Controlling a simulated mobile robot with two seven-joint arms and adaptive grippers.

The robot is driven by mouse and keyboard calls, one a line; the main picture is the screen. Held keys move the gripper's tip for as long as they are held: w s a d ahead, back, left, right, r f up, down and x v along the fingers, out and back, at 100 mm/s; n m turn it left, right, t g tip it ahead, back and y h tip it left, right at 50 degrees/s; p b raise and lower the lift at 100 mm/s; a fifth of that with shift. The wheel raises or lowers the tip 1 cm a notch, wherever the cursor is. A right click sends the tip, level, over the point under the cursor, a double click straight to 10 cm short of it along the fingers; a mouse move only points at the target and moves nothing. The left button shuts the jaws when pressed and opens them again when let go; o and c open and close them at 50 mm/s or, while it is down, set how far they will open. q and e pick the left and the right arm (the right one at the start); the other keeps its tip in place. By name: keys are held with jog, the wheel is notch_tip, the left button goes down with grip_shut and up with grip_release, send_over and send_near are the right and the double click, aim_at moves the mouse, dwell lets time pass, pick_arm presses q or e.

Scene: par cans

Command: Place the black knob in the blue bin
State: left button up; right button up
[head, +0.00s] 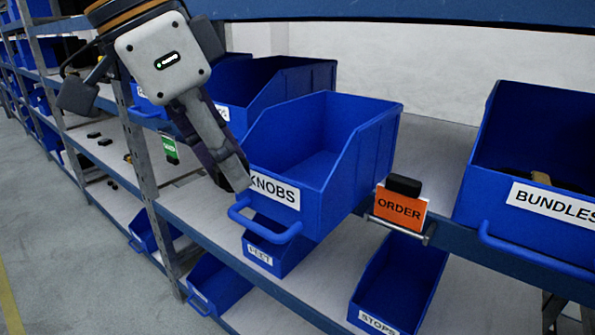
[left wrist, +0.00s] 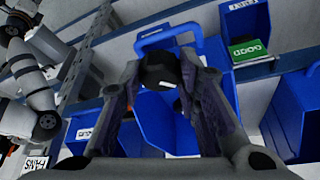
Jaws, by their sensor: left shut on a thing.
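The blue bin labelled KNOBS (head: 335,165) stands on the middle shelf, open at the top, with a handle at its front. My left gripper (head: 236,172) is in front of its left front corner, fingers pointing down and right. In the left wrist view, my left gripper (left wrist: 160,78) is shut on the black knob (left wrist: 158,66), a dark rounded piece with a small white mark. A blue bin with a handle (left wrist: 170,38) shows behind the knob in the left wrist view. My right gripper is not in view.
An orange ORDER sign (head: 400,207) with a black block on top is right of the KNOBS bin. A BUNDLES bin (head: 540,235) stands further right. STOPS (head: 400,280) and FEET (head: 262,250) bins sit below. A blue shelf beam (head: 400,12) runs above.

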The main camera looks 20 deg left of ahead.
pick_arm(q)
send_over(318, 183)
notch_tip(318, 183, down, 7)
jog(key=shift+r, duration=0.1)
jog(key=shift+f, duration=0.2)
jog(key=o, duration=1)
jog(key=shift+o, duration=0.2)
jog(key=v, duration=1.2)
jog(key=shift+r, duration=0.2)
jog(key=shift+d, duration=0.15)
